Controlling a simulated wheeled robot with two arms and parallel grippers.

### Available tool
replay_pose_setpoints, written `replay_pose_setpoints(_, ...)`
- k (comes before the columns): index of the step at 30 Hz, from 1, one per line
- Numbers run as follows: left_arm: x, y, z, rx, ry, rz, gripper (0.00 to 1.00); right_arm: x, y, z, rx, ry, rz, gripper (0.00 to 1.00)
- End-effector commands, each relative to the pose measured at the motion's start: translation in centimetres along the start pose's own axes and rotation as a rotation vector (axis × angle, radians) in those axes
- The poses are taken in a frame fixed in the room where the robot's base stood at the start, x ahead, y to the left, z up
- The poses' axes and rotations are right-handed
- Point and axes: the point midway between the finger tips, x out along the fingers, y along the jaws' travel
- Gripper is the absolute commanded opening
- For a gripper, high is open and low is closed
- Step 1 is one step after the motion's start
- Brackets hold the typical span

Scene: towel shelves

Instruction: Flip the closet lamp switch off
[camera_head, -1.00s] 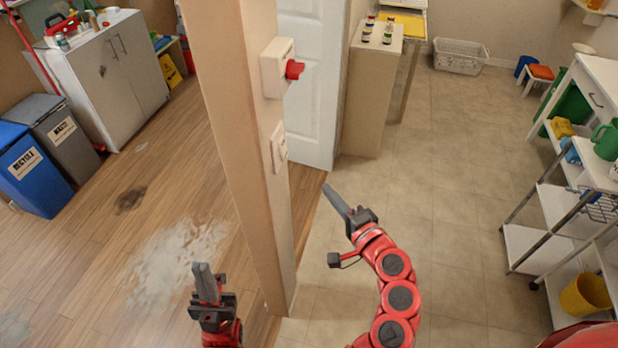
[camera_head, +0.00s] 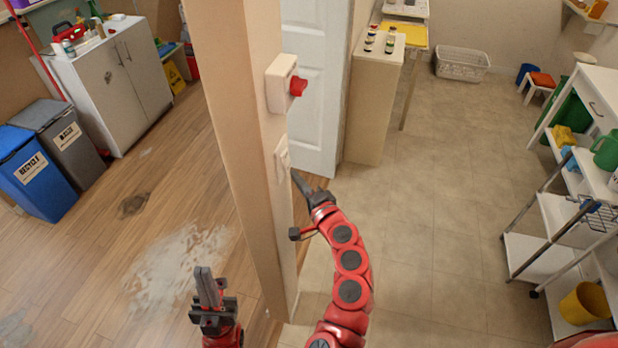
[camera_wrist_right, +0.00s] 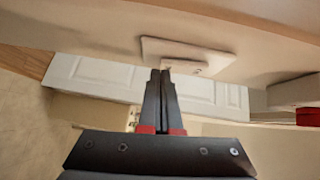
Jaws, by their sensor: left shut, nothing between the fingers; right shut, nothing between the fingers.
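A white wall switch (camera_head: 282,158) sits on the side face of the door post, below a white box with a red knob (camera_head: 297,87). In the right wrist view the switch plate (camera_wrist_right: 205,56) lies straight ahead, with a small raised part near its lower edge. My right gripper (camera_head: 295,174) is shut and empty, its tips at the switch's lower edge; in the right wrist view the fingertips (camera_wrist_right: 160,74) overlap the raised part. I cannot tell whether they touch it. My left gripper (camera_head: 205,275) is shut and empty, low over the wooden floor, left of the post.
The post (camera_head: 240,130) stands between my two arms. A white door (camera_head: 312,80) is behind it. A cabinet (camera_head: 375,105) with small bottles stands beyond, and a trolley (camera_head: 545,235) is at the right. The tiled floor between is clear.

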Motion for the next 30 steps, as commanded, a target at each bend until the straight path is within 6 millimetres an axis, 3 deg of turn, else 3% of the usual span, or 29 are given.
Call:
replay_pose_setpoints(14,-0.1,0.0,0.0,0.0,0.0,0.0,0.0,0.3,0.2,0.2,0.002,0.002,-0.003,0.0)
replay_pose_setpoints(21,-3.5,0.2,0.6,0.0,0.0,0.0,0.0,0.9,1.1,0.9,0.058,0.002,-0.06,0.0)
replay_pose_setpoints(23,-2.6,0.1,0.4,0.0,-0.001,0.0,0.0,0.8,0.2,0.8,0.058,0.002,-0.059,0.0)
replay_pose_setpoints(30,-2.7,0.1,0.5,0.0,0.0,0.0,0.0,0.7,0.4,0.7,0.056,0.002,-0.057,0.0)
